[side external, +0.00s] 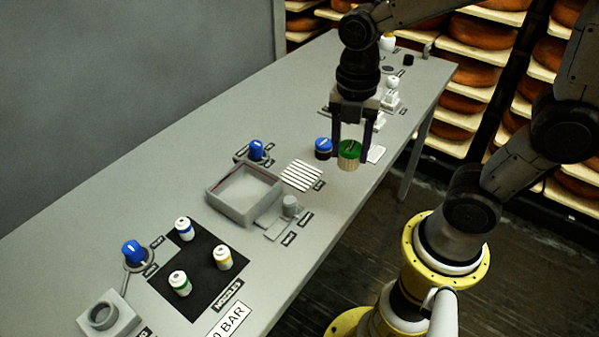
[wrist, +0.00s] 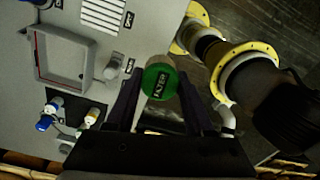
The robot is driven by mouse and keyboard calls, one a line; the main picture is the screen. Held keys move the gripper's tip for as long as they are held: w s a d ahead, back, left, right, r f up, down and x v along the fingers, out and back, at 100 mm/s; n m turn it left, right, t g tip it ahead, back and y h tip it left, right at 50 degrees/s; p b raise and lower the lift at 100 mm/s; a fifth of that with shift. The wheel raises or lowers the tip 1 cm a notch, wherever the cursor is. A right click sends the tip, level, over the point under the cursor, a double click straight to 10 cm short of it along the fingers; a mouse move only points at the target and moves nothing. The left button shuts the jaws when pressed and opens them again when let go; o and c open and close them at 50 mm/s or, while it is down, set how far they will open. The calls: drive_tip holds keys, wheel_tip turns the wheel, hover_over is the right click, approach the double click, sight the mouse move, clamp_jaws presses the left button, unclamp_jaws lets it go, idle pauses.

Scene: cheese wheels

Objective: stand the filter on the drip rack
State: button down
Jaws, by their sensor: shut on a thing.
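The filter (side external: 349,155) has a green cap and a pale, ribbed body. My gripper (side external: 351,147) is shut on it and holds it upright, apparently above the table. In the wrist view the green lettered cap of the filter (wrist: 159,80) sits between the fingers of my gripper (wrist: 158,88). The drip rack (side external: 301,175), a set of white parallel bars, lies on the table to the left of the filter and looks empty. The rack also shows at the top of the wrist view (wrist: 103,13).
A grey open tray (side external: 213,200) and a small post on a plate (side external: 290,207) stand left of the rack. A blue-capped dark cylinder (side external: 323,148) stands close beside the filter in the picture. A blue knob (side external: 257,149) is behind the rack. Several nozzles stand on a black mat (side external: 203,262).

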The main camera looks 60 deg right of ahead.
drive_tip(key=shift+s+d+r+m, duration=0.15)
drive_tip(key=shift+s+d+m, duration=0.1)
drive_tip(key=shift+d, duration=0.25)
drive_tip(key=shift+s+d+r+m, duration=0.1)
drive_tip(key=shift+s+d+m, duration=0.15)
drive_tip(key=shift+d, duration=0.2)
hover_over(300, 175)
wheel_tip(300, 175, down, 10)
drive_tip(key=shift+r, duration=0.1)
drive_tip(key=shift+f, duration=1.6)
drive_tip(key=shift+f, duration=0.15)
drive_tip(key=shift+c, duration=1.4)
unclamp_jaws()
